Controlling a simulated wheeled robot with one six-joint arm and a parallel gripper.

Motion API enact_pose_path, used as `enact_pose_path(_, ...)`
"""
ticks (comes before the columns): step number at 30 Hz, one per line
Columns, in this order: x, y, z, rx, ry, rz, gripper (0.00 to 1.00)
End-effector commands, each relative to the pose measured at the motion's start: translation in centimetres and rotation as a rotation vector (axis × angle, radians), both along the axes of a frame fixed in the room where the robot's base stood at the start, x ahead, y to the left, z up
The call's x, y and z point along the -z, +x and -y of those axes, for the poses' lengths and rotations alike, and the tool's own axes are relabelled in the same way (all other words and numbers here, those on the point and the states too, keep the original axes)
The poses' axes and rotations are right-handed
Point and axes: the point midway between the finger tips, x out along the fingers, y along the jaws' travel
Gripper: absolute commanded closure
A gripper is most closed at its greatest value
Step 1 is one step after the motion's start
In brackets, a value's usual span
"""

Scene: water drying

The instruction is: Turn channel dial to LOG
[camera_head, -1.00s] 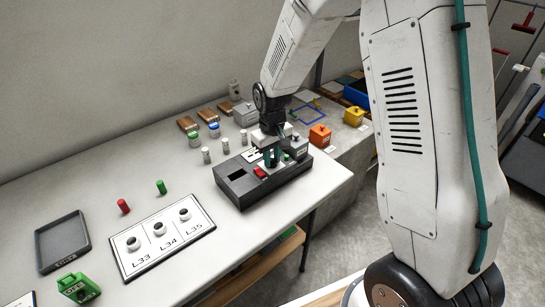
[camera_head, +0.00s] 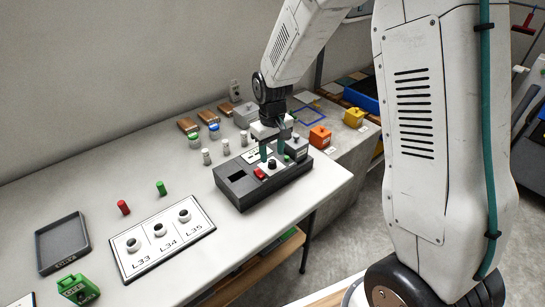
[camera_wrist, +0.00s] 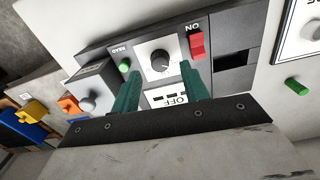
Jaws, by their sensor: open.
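The channel dial (camera_wrist: 160,61) is a dark round knob on a white plate on the dark grey console (camera_head: 236,195). In the wrist view its pointer line faces the lower right; the words around it are too small to read. It also shows as a small dark knob in the head view (camera_head: 272,164). My gripper (camera_wrist: 164,82) is open, its two green fingers apart on either side of the dial. In the head view my gripper (camera_head: 271,150) is over the console's right half. I cannot tell whether the fingers touch the dial.
A red switch (camera_wrist: 197,44) marked ON and a green button (camera_wrist: 124,66) flank the dial. A grey box with a knob (camera_wrist: 92,90) stands at the console's end. White cylinders (camera_head: 206,157) stand behind it. A board with holes (camera_head: 162,237) lies on the table.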

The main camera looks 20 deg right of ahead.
Motion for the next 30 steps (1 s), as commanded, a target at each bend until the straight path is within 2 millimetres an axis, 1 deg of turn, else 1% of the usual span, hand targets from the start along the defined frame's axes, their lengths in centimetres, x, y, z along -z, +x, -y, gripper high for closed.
enact_pose_path(1,-1.1,0.1,0.0,0.000,0.000,0.004,0.55)
enact_pose_path(4,-2.7,0.1,0.0,0.000,0.000,0.004,0.55)
enact_pose_path(6,-3.6,0.1,0.0,0.000,0.001,0.002,0.55)
enact_pose_path(10,-4.6,0.1,0.0,0.000,0.001,0.002,0.55)
enact_pose_path(26,-4.8,-0.1,0.0,0.008,-0.001,-0.007,0.55)
enact_pose_path(28,-4.6,-1.0,0.1,0.022,-0.003,-0.041,0.55)
enact_pose_path(29,-4.3,-1.7,0.1,0.029,-0.005,-0.065,0.55)
enact_pose_path(30,-4.3,-3.0,0.2,0.041,-0.008,-0.096,0.55)
